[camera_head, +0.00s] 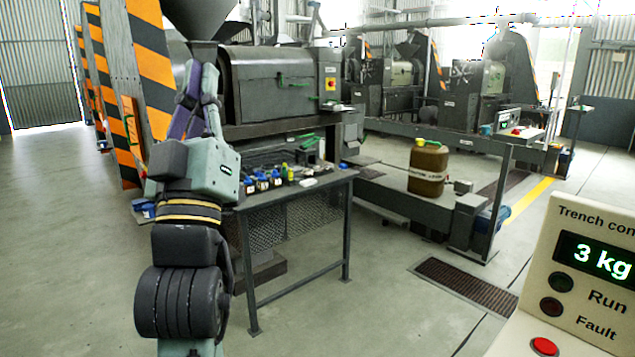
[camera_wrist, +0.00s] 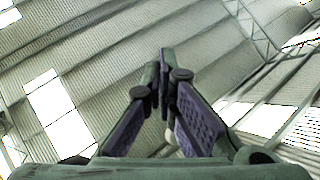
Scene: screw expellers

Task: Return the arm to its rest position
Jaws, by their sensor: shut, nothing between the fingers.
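My arm stands up in the left half of the head view. My gripper (camera_head: 197,72) is at its top, pointing upward in front of the dark machine and its hopper. In the wrist view my gripper (camera_wrist: 163,60) has its two fingers together at the tips with nothing between them. Behind the fingers only the corrugated roof and its bright skylights show. The gripper appears clear of the machine, though the exact gap in depth is hard to tell.
A dark table (camera_head: 300,188) with small bottles stands right of my arm. Behind it is a screw expeller (camera_head: 270,85). A brown canister (camera_head: 428,168) stands on a low beam. A control box (camera_head: 585,265) reading 3 kg is at the near right. Floor at left is clear.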

